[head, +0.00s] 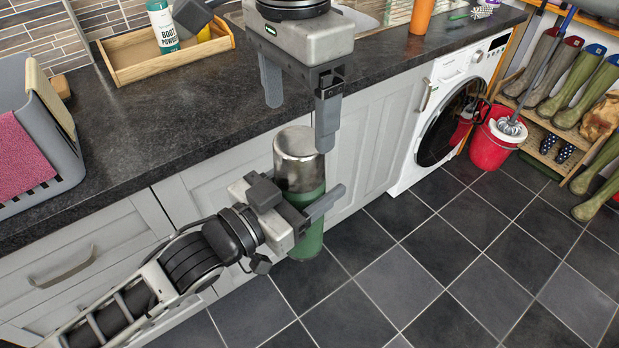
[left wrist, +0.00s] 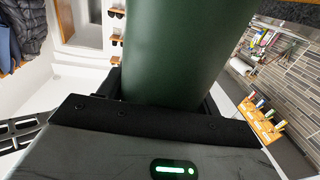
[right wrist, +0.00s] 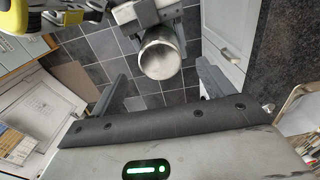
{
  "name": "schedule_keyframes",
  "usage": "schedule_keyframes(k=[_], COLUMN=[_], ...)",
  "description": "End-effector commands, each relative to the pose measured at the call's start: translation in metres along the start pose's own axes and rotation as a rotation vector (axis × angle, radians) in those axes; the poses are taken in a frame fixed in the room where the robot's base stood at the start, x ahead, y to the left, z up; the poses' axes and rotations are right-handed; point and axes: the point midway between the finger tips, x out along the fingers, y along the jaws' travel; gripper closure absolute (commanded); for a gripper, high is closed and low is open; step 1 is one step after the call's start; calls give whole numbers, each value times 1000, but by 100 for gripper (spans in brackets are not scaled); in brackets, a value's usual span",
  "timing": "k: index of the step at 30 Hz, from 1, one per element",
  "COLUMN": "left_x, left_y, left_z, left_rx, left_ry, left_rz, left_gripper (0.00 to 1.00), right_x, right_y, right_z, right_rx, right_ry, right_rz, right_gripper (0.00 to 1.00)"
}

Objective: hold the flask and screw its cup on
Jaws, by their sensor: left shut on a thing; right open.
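The flask has a green body (head: 309,243) and stands upright in the air in front of the counter. Its silver cup (head: 299,158) sits on top of the body; I cannot tell how tightly it is seated. My left gripper (head: 303,208) is shut around the green body just below the cup. The green body (left wrist: 185,50) fills the middle of the left wrist view. My right gripper (head: 300,108) is open, pointing down above the cup and apart from it. In the right wrist view, the round end of the cup (right wrist: 160,58) shows between and beyond the open fingers.
The dark worktop (head: 150,120) runs behind both grippers, with a wooden tray (head: 150,55), a green-and-white bottle (head: 162,25) and a grey basket (head: 45,150). A washing machine (head: 452,105), red bucket (head: 490,145) and boot rack stand right.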

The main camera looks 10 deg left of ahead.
Motion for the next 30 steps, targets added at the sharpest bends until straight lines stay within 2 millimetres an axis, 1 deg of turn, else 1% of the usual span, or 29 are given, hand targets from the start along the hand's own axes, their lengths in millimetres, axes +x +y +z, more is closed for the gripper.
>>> schedule_keyframes(k=[7,11,14,22,27,30], left_x=[0,0,0,0,0,0], left_y=[0,0,0,0,0,0], left_z=[-2,-2,-2,-2,-2,-2], left_rx=[1,1,1,1,1,1], left_ry=[4,4,4,4,4,4], left_rz=[1,1,1,1,1,1], left_gripper=[100,100,100,100,100,100], right_x=[1,8,20,62,77,80], right_y=[0,0,0,0,0,0], right_z=[0,0,0,0,0,0], right_rx=[-1,0,0,0,0,1], right_ry=[0,0,0,0,0,0], right_rz=[1,3,2,4,2,1], right_gripper=[20,20,20,20,20,20])
